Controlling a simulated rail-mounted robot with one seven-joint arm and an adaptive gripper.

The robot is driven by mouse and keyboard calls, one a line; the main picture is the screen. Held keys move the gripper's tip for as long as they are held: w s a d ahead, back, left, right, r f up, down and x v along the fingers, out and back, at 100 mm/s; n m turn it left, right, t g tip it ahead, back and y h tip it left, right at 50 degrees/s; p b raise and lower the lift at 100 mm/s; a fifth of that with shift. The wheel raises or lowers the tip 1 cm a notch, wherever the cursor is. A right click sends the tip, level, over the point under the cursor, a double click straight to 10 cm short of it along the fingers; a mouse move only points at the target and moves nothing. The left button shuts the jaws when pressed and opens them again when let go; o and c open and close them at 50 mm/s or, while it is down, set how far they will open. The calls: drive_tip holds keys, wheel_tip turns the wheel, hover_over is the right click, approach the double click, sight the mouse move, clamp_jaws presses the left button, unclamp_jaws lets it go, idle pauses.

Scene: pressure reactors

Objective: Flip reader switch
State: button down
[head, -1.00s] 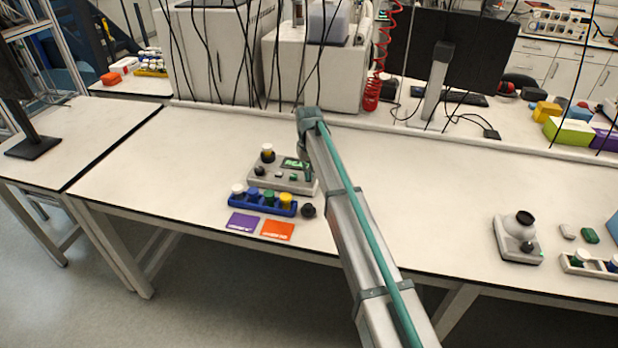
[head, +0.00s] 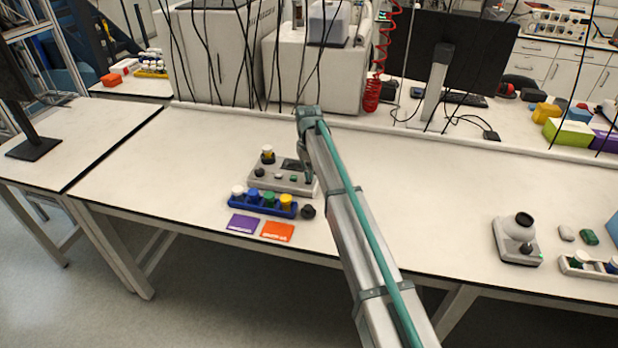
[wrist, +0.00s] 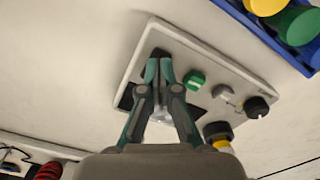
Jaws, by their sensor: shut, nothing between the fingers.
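The reader (head: 262,181) is a pale grey box on the white bench, with a small dark screen (head: 291,164). In the wrist view the reader's panel (wrist: 240,82) shows a green button (wrist: 195,79), a grey button (wrist: 222,92) and a black knob (wrist: 257,107). A small black part, seemingly the switch (wrist: 160,52), shows at my fingertips; I cannot tell whether they touch it. My gripper (wrist: 159,62) is shut and empty, over the panel's end. It also shows in the head view (head: 307,178), at the reader's right side. The fingers hide part of the screen.
A blue rack (head: 262,206) of capped vials stands in front of the reader, with a black knob-like object (head: 308,212) beside it. Purple (head: 243,223) and orange (head: 278,231) cards lie nearer the edge.

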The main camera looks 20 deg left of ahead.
sight(309, 181)
drive_tip(key=shift+r+p, duration=1.05)
drive_tip(key=shift+r, duration=1.65)
